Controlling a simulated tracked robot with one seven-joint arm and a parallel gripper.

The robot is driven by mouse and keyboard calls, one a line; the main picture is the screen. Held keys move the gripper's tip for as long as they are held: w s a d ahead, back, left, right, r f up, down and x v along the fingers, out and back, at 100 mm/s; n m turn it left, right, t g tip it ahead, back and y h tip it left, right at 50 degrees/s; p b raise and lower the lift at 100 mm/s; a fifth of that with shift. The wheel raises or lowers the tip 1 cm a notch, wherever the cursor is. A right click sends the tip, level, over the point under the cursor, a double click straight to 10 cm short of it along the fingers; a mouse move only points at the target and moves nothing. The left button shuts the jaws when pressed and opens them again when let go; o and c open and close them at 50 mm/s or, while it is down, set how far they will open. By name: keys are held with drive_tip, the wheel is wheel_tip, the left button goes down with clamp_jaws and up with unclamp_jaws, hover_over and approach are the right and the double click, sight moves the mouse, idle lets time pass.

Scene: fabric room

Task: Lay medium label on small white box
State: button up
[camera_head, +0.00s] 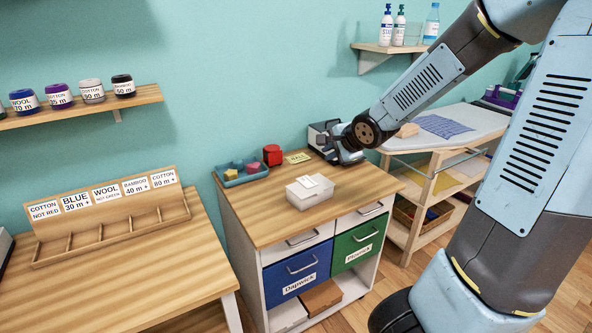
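A small white box (308,199) stands upright near the middle of the wooden cabinet top. Small white pieces (313,181), which look like paper or labels, lie on its lid; I cannot tell their sizes. A yellow label-like piece with dark print (298,157) lies on the cabinet top behind the box. My gripper (344,156) is low over the back right of the cabinet top, behind and to the right of the box and apart from it. Its fingers are small and partly hidden, so I cannot tell whether they are open or hold anything.
A dark grey device (325,131) stands beside my gripper at the wall. A red container (272,155) and a blue-grey tray (242,172) with colored pieces stand at the back left. A label rack (110,220) is on the left table. The cabinet top around the box is clear.

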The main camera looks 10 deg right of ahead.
drive_tip(key=s+f+n+g+h, duration=0.2)
drive_tip(key=s+n+g+h, duration=0.1)
drive_tip(key=s+n+h, duration=0.25)
drive_tip(key=s+a+r+n+y, duration=0.1)
drive_tip(key=s+r+n, duration=0.3)
drive_tip(key=s+r, duration=0.3)
drive_tip(key=s+a+r+n+y, duration=0.1)
drive_tip(key=s+r+n, duration=0.4)
drive_tip(key=s, duration=1)
wheel_tip(320, 180, up, 3)
drive_tip(key=shift+s+a+f+g+y, duration=0.15)
drive_tip(key=shift+s+g+y, duration=0.1)
drive_tip(key=shift+g+y, duration=0.15)
drive_tip(key=shift+s, duration=0.1)
